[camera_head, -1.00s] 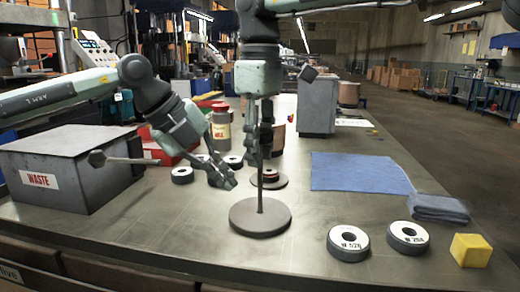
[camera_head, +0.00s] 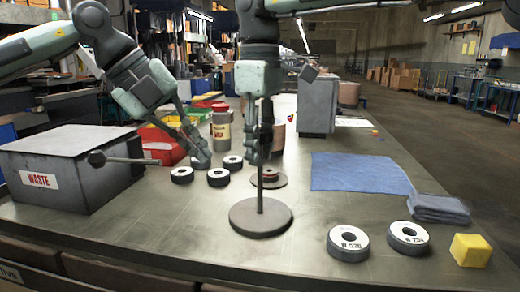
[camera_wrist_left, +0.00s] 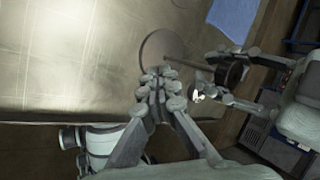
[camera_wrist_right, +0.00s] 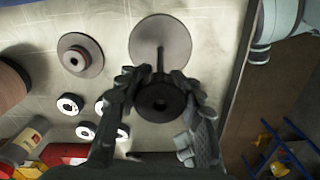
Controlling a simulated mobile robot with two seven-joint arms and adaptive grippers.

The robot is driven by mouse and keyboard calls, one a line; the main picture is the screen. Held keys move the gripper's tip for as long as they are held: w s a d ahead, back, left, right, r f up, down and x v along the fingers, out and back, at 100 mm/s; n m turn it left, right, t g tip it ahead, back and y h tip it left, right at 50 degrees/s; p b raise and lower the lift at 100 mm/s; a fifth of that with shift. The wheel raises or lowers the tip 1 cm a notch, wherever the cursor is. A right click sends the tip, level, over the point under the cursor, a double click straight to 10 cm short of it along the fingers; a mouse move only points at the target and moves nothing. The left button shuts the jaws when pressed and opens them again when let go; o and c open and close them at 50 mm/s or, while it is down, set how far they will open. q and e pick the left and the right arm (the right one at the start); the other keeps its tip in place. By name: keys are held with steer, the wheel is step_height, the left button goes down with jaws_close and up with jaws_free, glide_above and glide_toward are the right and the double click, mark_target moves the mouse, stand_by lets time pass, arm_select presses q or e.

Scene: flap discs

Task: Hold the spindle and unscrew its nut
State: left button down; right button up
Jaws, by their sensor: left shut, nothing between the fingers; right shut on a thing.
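The spindle is a round grey base plate (camera_head: 260,218) with a thin upright rod on the table. It also shows in the right wrist view (camera_wrist_right: 160,38). My right gripper (camera_head: 258,150) is at the rod's top, its fingers around a dark round nut (camera_wrist_right: 160,102). In the left wrist view the dark nut (camera_wrist_left: 230,72) sits between the right gripper's fingers, at the end of the rod. My left gripper (camera_head: 201,160) is shut and empty, left of and behind the spindle, close to several ringed discs. Its closed tips show in the left wrist view (camera_wrist_left: 160,85).
White-topped discs stand behind left (camera_head: 218,177) and front right (camera_head: 348,243). A smaller base with a reddish disc (camera_head: 269,179) is behind the spindle. A waste box (camera_head: 65,165) is at left, a yellow cube (camera_head: 471,250) at right. A blue cloth (camera_head: 358,173) lies flat.

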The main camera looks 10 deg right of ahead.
mark_target(260, 130)
steer(key=shift+r, duration=0.2)
steer(key=shift+r+p, duration=1.05)
steer(key=shift+r, duration=0.55)
